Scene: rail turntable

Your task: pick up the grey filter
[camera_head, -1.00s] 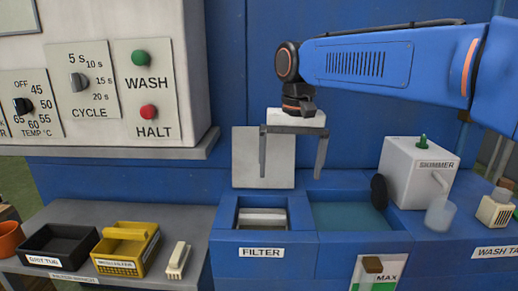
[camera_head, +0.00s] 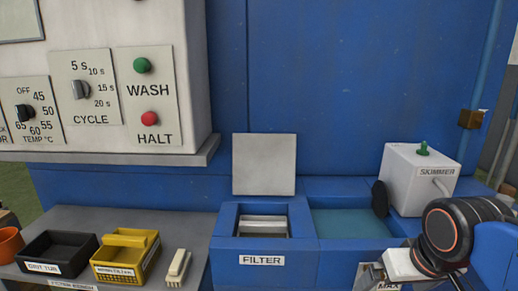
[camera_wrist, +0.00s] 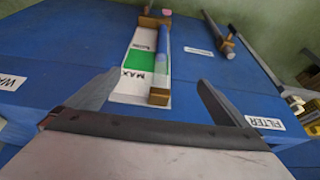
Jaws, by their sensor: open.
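The grey filter (camera_head: 263,222) sits inside the open blue well labelled FILTER (camera_head: 228,228) in the head view. Its pale top shows between the well's walls, and its lower part is hidden. The grey lid (camera_head: 264,164) stands upright behind the well. My gripper (camera_wrist: 157,88) is open and empty in the wrist view, its two grey fingers spread in front of the MAX level gauge. In the head view its pale body (camera_head: 402,268) is at the lower right, to the right of and apart from the filter. Its fingertips are hard to make out there.
A water-filled tank (camera_head: 350,221) adjoins the well, with the white skimmer box (camera_head: 415,180) at its right. The gauge (camera_wrist: 140,65) faces my gripper.

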